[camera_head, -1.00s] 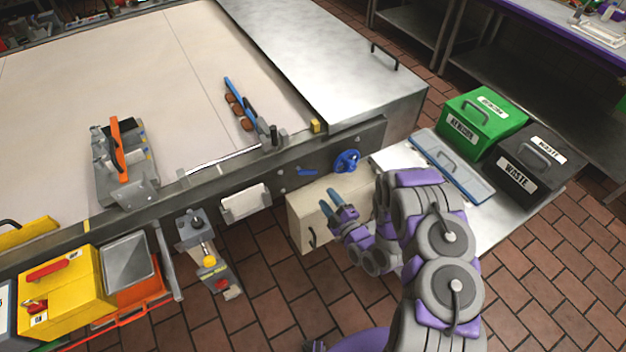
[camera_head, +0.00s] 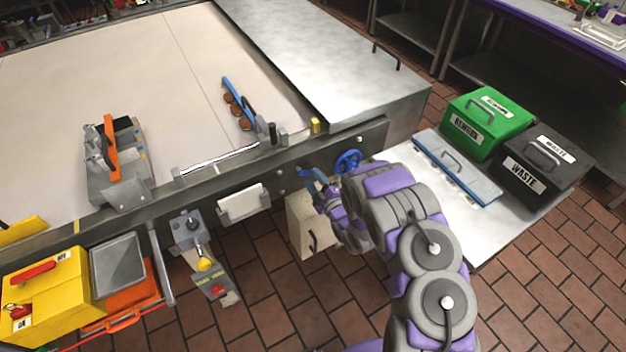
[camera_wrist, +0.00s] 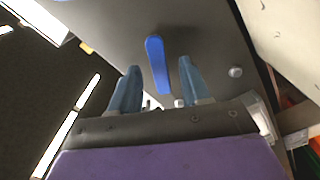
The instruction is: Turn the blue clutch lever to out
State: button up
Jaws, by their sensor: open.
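The blue clutch lever (camera_wrist: 157,64) is on the dark grey side panel of the machine (camera_wrist: 210,40). In the wrist view it lies between the two blue fingers of my gripper (camera_wrist: 157,85), with a gap on each side. My gripper is open and empty. There the lever is mostly hidden by or hard to tell from the blue fingers.
A cream box (camera_head: 303,222) stands below the panel, close under my gripper. A white holder (camera_head: 243,203) hangs on the panel to the left. A side table (camera_head: 400,165) with a blue-lidded tray (camera_head: 456,168), a green bin (camera_head: 490,120) and a black waste bin (camera_head: 540,165) is on the right.

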jog(key=shift+w+a, duration=0.35)
jog(key=shift+w, duration=0.15)
jog(key=shift+c, duration=0.4)
grip_shut()
jog(key=shift+s, duration=0.1)
